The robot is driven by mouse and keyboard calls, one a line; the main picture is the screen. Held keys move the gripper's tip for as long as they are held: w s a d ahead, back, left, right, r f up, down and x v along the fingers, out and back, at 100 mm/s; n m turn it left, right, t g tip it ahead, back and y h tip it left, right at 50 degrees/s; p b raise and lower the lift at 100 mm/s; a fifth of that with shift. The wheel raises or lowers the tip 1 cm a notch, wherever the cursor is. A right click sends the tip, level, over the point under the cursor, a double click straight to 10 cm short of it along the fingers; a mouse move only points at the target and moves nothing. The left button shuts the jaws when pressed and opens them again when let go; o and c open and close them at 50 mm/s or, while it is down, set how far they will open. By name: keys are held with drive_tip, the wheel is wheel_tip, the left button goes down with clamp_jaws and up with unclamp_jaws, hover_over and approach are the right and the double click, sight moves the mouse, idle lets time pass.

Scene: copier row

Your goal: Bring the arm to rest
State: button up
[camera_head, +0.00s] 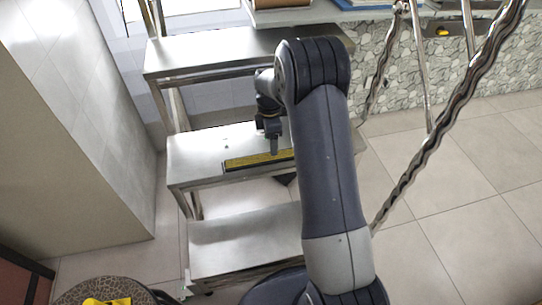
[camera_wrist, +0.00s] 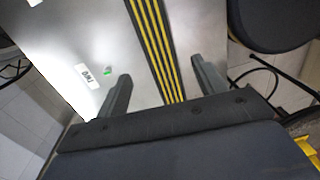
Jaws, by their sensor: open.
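My arm reaches forward from the bottom of the head view and bends down at its far end. My gripper (camera_head: 272,150) hangs over the middle step of a metal step unit (camera_head: 200,160), close to a yellow and black strip (camera_head: 258,161) on that step. In the wrist view my gripper (camera_wrist: 162,80) has its two fingers wide apart, with nothing held between them. The striped strip (camera_wrist: 158,45) runs between the fingers in that picture. The step's surface carries a small white label (camera_wrist: 88,76) and a green spot (camera_wrist: 107,71). I cannot tell the exact height of the fingertips above the step.
A beige cabinet or wall (camera_head: 75,130) stands at the left. Twisted metal rails (camera_head: 450,105) rise at the right. A round patterned seat (camera_head: 115,290) with something yellow on it is at bottom left. A stone-faced counter (camera_head: 440,65) is behind. The tiled floor at right is clear.

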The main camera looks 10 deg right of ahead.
drive_tip(key=r, duration=0.5)
drive_tip(key=shift+w+r+p, duration=0.15)
drive_tip(key=shift+w+p, duration=0.1)
drive_tip(key=shift+p, duration=0.1)
drive_tip(key=f, duration=0.3)
drive_tip(key=f+b, duration=0.1)
drive_tip(key=f, duration=0.3)
drive_tip(key=s+f+b, duration=0.1)
drive_tip(key=f, duration=0.2)
drive_tip(key=shift+f, duration=0.4)
drive_tip(key=shift+r, duration=0.2)
